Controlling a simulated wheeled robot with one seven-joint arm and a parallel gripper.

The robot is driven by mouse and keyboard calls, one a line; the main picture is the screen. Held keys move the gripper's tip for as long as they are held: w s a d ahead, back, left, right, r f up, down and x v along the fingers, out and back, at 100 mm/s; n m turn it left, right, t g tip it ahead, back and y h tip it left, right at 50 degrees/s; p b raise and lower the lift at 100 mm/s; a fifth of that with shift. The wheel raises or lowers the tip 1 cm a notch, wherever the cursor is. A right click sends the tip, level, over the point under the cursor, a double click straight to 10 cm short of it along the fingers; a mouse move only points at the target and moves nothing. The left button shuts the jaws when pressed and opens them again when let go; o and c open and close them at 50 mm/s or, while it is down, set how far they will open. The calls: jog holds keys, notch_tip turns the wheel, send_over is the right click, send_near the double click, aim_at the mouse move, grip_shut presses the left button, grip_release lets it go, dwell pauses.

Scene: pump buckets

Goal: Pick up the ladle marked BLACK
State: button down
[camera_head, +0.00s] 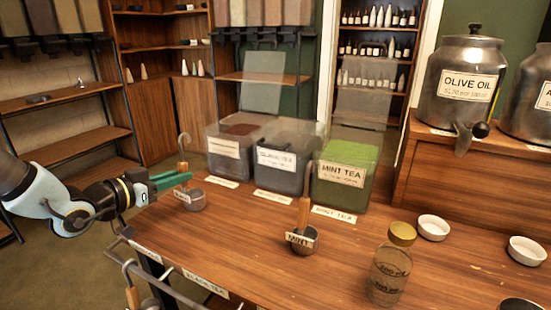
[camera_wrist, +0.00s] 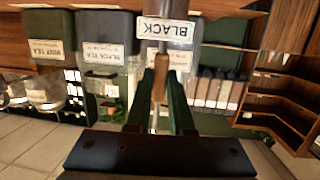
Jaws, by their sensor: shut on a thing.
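The ladle marked BLACK has a wooden handle with a metal hook and a dark bowl (camera_head: 192,200), low over the wooden counter beside the left tea bin. I cannot tell whether the bowl touches the counter. My gripper (camera_head: 172,181) reaches in from the left, its green fingers shut on the handle. In the wrist view the handle (camera_wrist: 160,78) stands between my fingertips (camera_wrist: 160,95), with the white BLACK label (camera_wrist: 166,31) beyond. The label is too small to read in the head view.
A ladle marked MINT (camera_head: 303,238) stands on the counter to the right. Behind are clear bins, including black tea (camera_head: 278,180) and mint tea (camera_head: 345,185). A glass jar (camera_head: 390,275) and white bowls (camera_head: 433,227) are at right. Another ladle (camera_head: 132,296) is at the front rail.

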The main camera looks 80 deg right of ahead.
jog(key=shift+r, duration=0.1)
jog(key=shift+r+p, duration=1.7)
jog(key=shift+r, duration=0.75)
